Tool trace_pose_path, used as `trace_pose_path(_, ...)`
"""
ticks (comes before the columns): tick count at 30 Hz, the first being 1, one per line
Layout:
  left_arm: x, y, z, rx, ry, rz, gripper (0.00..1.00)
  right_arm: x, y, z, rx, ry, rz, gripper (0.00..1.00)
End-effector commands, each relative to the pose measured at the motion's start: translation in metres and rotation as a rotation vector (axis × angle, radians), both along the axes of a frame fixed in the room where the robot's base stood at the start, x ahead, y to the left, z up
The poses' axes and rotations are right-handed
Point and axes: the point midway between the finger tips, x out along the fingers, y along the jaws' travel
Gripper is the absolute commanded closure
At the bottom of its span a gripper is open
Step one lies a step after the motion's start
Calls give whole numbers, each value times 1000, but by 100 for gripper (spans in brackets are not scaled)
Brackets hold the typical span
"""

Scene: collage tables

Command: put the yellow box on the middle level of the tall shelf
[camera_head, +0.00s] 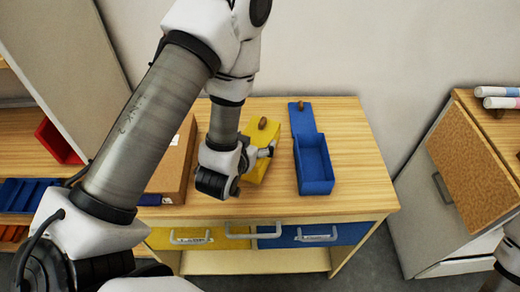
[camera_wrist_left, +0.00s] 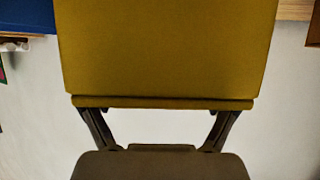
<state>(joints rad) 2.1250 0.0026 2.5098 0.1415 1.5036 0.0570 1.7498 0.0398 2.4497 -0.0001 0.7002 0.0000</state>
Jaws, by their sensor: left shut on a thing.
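The yellow box (camera_head: 262,138), with a brown knob at its far end, is over the middle of the wooden table (camera_head: 362,180). My left gripper (camera_head: 264,153) is shut on it, at its near right part. In the left wrist view the box (camera_wrist_left: 165,45) fills the upper middle and hides the fingertips. I cannot tell whether it touches the table. The tall shelf (camera_head: 62,60) stands at the left, with a light side panel and wooden levels, partly hidden by my left arm. My right gripper is out of view.
A blue box (camera_head: 314,170) with its knobbed lid open stands right of the yellow one. A brown carton (camera_head: 172,170) is left of it. A red bin (camera_head: 58,142) and a blue tray (camera_head: 30,193) are on the shelf. A cabinet (camera_head: 430,200) stands at right.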

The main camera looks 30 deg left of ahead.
Motion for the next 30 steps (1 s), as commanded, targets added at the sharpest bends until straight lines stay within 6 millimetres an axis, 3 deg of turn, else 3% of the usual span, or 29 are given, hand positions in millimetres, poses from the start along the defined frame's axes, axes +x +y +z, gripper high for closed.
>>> trace_pose_path(4, 31, 7, 2, -1, -4, 1, 68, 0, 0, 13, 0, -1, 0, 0)
trace_pose_path(12, 53, 12, -4, 0, 0, 0, 68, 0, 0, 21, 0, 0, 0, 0)
trace_pose_path(21, 52, 11, -37, -1, 1, -1, 68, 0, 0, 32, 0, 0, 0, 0)
trace_pose_path(30, 52, 11, -42, 0, -1, -1, 68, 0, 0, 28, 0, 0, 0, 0)
